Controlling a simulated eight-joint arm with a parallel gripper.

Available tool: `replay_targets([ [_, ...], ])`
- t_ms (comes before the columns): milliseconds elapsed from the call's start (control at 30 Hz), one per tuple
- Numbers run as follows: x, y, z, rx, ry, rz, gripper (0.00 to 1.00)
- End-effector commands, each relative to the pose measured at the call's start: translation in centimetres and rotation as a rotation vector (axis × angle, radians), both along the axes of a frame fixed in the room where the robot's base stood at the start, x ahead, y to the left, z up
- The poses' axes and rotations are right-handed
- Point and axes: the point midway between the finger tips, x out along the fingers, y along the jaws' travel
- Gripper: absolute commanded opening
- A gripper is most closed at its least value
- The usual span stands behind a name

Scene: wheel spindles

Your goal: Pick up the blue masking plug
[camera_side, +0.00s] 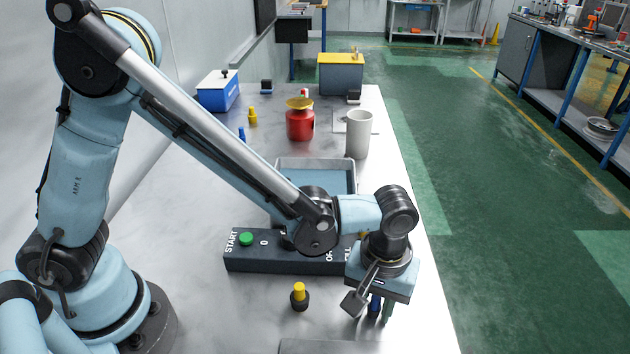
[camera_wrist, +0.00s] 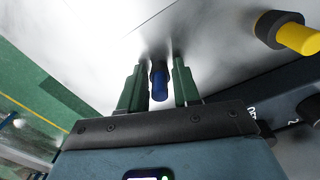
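A blue masking plug (camera_wrist: 159,86) stands between the two green fingers of my gripper (camera_wrist: 157,76) in the wrist view. Its top is blue and its far part looks dark. Narrow gaps show on both sides of it, so the fingers are open around it and not visibly touching it. In the side view, the blue plug (camera_side: 375,303) shows partly under my gripper (camera_side: 371,307), low over the table's right side. The gripper's body hides part of it there. Another small blue piece (camera_side: 242,133) stands farther back on the table.
A yellow plug with a dark base (camera_side: 299,296) stands to the left of my gripper. A dark control box (camera_side: 262,260) with a green button lies behind it. A grey tray (camera_side: 345,180), red container (camera_side: 300,124) and white cup (camera_side: 358,135) stand farther back. The table's right edge is close.

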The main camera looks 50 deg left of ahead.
Motion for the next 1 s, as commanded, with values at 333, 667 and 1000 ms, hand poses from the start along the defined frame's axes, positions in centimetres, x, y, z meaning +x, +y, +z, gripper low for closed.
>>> replay_targets([
  [333,0.0,0.0,0.0,0.0,0.0,0.0,0.0],
  [667,0.0,0.0,0.6,0.0,0.0,0.0,0.0],
  [1000,-1.3,-0.6,4.9,0.001,0.0,-0.007,0.0],
])
